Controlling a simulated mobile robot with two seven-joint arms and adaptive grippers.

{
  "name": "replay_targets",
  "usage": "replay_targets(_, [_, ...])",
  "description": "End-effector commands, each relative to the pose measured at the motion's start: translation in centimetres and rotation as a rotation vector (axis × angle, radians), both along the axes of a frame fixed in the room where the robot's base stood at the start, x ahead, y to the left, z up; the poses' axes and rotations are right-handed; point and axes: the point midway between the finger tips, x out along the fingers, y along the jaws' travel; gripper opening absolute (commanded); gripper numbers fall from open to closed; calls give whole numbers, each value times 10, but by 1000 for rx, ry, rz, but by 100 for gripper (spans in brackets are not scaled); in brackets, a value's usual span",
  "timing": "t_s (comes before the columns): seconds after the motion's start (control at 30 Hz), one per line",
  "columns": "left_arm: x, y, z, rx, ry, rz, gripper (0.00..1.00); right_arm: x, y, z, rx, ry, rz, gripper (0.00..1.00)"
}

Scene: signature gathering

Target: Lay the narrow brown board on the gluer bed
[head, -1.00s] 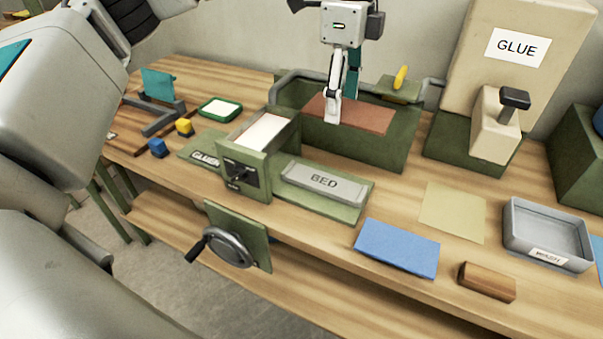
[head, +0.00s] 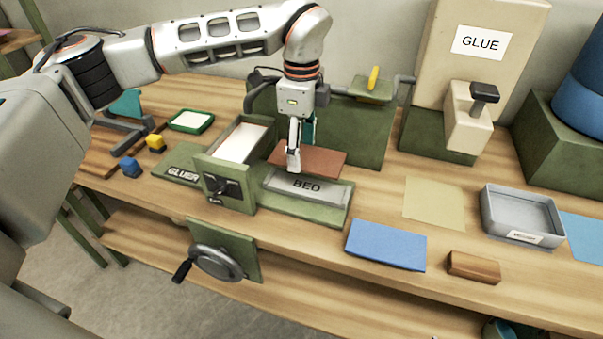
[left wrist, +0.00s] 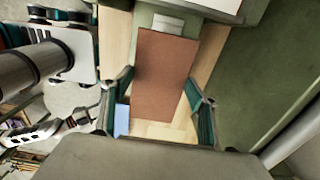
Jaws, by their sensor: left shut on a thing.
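The narrow brown board (head: 322,160) is a flat reddish-brown piece just behind the grey bed plate marked BED (head: 308,188), near its rear edge. My left gripper (head: 300,158) points down and is shut on the board near its left part. The head view does not clearly show whether the board touches the bed. In the left wrist view the board (left wrist: 165,75) runs lengthwise between the two teal fingers, its far end near a pale grey piece. My right gripper is not identifiable in these frames.
A green press-like body (head: 350,125) stands behind. A blue sheet (head: 385,246), tan sheet (head: 433,201), brown block (head: 474,266) and grey tray (head: 522,232) lie to the right. A handwheel (head: 217,262) hangs in front.

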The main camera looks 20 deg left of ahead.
Motion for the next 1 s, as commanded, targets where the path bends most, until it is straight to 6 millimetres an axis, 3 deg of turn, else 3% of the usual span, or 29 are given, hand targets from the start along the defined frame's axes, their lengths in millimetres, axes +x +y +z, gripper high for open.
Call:
replay_targets(0.1, [-1,0,-24,0,2,0,37,0,0,3,0,0,0,40])
replay_targets(0.43, [0,0,-49,1,0,-1,37,1,0,6,-1,-2,0,40])
replay_targets(0.67, [0,0,-80,1,0,0,37,1,0,10,0,-4,0,40])
replay_targets(1.0, [0,0,-85,0,-1,0,37,1,0,8,0,-4,0,40])
